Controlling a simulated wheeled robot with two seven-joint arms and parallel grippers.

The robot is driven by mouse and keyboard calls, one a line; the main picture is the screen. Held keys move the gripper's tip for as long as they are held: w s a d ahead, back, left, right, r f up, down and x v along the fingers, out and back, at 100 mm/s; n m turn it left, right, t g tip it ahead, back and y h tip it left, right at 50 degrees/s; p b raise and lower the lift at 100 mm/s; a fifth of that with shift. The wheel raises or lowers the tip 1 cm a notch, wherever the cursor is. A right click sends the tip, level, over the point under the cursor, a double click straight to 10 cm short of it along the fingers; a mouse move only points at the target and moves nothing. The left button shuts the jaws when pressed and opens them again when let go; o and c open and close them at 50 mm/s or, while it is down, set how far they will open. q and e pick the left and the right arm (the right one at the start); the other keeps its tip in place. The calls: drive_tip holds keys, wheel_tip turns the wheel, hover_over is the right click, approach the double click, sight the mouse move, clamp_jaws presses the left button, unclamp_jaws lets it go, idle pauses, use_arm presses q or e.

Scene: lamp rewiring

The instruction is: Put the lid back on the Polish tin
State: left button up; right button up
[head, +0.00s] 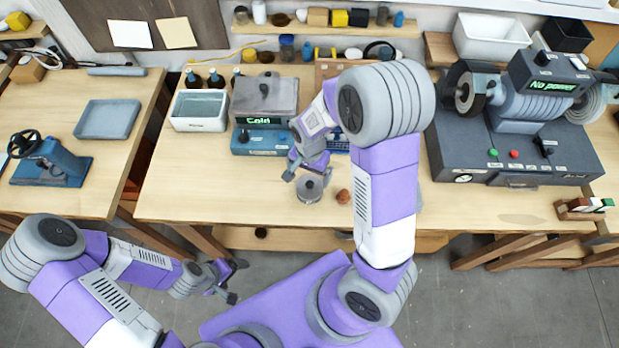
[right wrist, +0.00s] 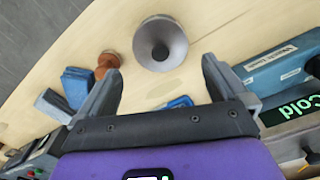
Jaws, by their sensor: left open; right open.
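A round grey metal piece (head: 310,190) stands near the front edge of the middle bench. In the right wrist view it is a grey round body (right wrist: 160,43) with a dark centre. I cannot tell whether this is the Polish tin, its lid or both together. My right gripper (head: 308,174) is open and empty above and just behind it; in the right wrist view its fingertips (right wrist: 160,72) are spread on either side, short of the piece. My left gripper (head: 236,281) is open and empty in front of the bench, over the floor.
A reddish-brown wooden knob (head: 343,196) stands close right of the grey piece. Blue blocks (right wrist: 75,85) lie beside it in the wrist view. A heater reading "Cold" (head: 264,120) and a white basin (head: 200,110) stand behind. The bench's front left is clear.

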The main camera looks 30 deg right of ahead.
sight(310, 185)
use_arm(q)
drive_tip(key=shift+r+p, duration=0.4)
drive_tip(key=shift+r, duration=0.15)
use_arm(e)
wheel_tip(310, 185, up, 6)
drive_tip(key=shift+r, duration=0.2)
drive_tip(key=shift+f, duration=0.1)
